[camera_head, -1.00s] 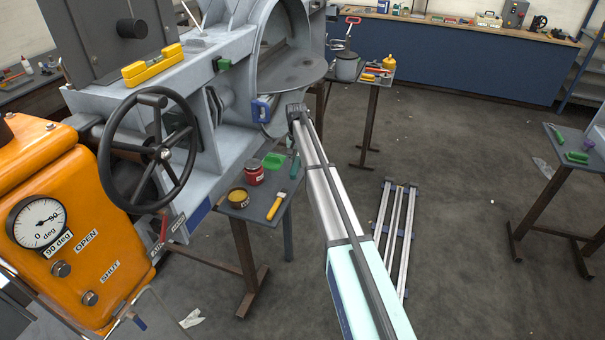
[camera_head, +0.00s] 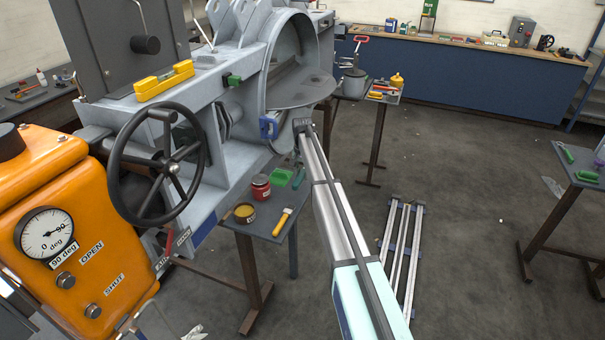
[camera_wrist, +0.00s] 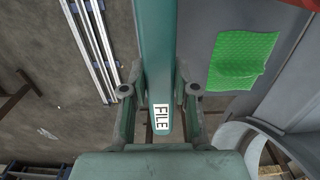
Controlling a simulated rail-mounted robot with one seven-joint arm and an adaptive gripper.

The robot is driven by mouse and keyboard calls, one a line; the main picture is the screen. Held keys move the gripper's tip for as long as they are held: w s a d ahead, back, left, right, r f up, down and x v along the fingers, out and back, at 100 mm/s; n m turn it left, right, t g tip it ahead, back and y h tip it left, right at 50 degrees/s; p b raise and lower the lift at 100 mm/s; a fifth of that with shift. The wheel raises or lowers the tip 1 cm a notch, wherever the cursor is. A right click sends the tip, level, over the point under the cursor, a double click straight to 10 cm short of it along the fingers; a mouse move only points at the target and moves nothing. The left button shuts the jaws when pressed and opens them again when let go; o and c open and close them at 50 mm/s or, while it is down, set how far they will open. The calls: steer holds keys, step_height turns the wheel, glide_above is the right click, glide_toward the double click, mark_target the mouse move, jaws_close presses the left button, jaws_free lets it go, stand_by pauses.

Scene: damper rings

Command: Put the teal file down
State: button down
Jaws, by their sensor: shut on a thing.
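The teal file (camera_wrist: 158,60) runs up the middle of the wrist view, with a white label reading FILE on its near end. My gripper (camera_wrist: 160,80) is shut on it, one finger on each side. In the head view the file (camera_head: 299,178) shows as a small teal piece beside the green mat, at the right edge of the small grey table (camera_head: 262,222). My gripper is mostly hidden there behind my arm. The green mat (camera_wrist: 242,60) lies to the right of the file in the wrist view. I cannot tell whether the file touches the table.
On the small table are a red jar (camera_head: 260,187), a yellow tin (camera_head: 244,213) and a yellow-handled brush (camera_head: 283,222). The large grey machine with its handwheel (camera_head: 157,167) stands close behind and left. Metal rails (camera_head: 402,250) lie on the floor at right.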

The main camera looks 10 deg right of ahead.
mark_target(302, 190)
steer(key=shift+f+b, duration=1.05)
steer(key=shift+f, duration=1.85)
steer(key=c, duration=1.2)
jaws_free()
steer(key=shift+o, duration=0.3)
steer(key=o, duration=0.5)
step_height(302, 190, up, 12)
steer(key=shift+r, duration=0.1)
